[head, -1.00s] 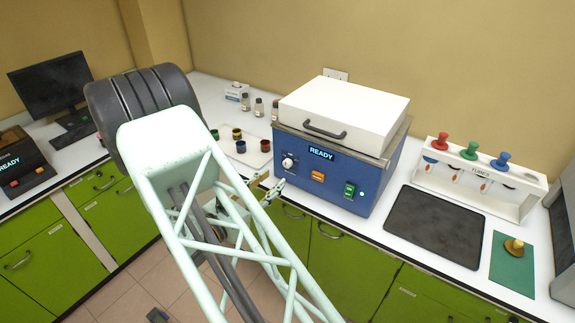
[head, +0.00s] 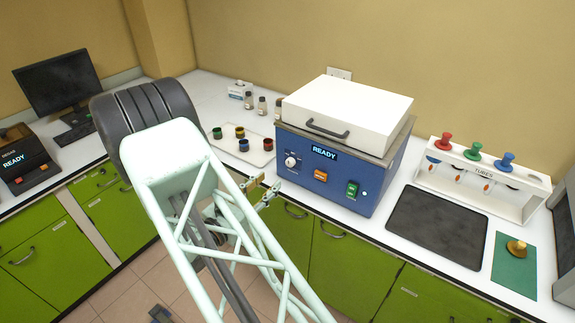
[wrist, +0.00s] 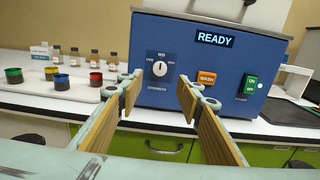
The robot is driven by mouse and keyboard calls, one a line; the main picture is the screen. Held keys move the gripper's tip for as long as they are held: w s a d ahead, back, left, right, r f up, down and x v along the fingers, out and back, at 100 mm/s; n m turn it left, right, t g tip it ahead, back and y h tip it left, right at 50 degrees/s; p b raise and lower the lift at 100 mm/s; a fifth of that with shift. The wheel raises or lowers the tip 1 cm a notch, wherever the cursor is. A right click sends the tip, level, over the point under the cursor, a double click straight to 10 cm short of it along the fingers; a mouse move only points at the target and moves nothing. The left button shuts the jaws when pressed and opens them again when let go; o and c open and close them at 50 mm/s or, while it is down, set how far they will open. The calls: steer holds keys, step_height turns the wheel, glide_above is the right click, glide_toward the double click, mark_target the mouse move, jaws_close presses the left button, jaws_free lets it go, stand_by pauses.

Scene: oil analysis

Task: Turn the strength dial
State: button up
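The strength dial (wrist: 159,69) is a white knob on a dark square plate on the front of the blue machine (wrist: 207,65). It also shows in the head view (head: 290,162), at the left of the machine's front face. Its pointer looks roughly upward in the wrist view. My gripper (wrist: 158,88) is open, with its wood-coloured pads apart and nothing between them. In the wrist view the dial shows beyond the gap between the fingertips, untouched. In the head view my gripper (head: 265,190) is in front of and left of the machine, below dial height.
A dark mat (head: 437,227) and a tube rack (head: 480,185) are right.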

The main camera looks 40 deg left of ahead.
mark_target(288, 163)
steer(key=shift+w+a+p, duration=0.2)
steer(key=shift+w+p, duration=0.05)
steer(key=shift+w, duration=2.9)
steer(key=shift+w+a+p, duration=0.15)
steer(key=shift+w+p, duration=0.1)
steer(key=shift+w, duration=2.9)
steer(key=c, duration=0.8)
steer(key=shift+n, duration=0.4)
steer(key=n+b, duration=0.1)
steer(key=n, duration=0.4)
steer(key=shift+a+b, duration=0.1)
steer(key=shift+b, duration=0.2)
steer(key=shift+c, duration=0.2)
steer(key=shift+o, duration=0.2)
steer(key=shift+f+n, duration=0.15)
steer(key=shift+n, duration=2.85)
steer(key=o, duration=0.8)
steer(key=shift+a, duration=0.1)
steer(key=shift+s, duration=0.15)
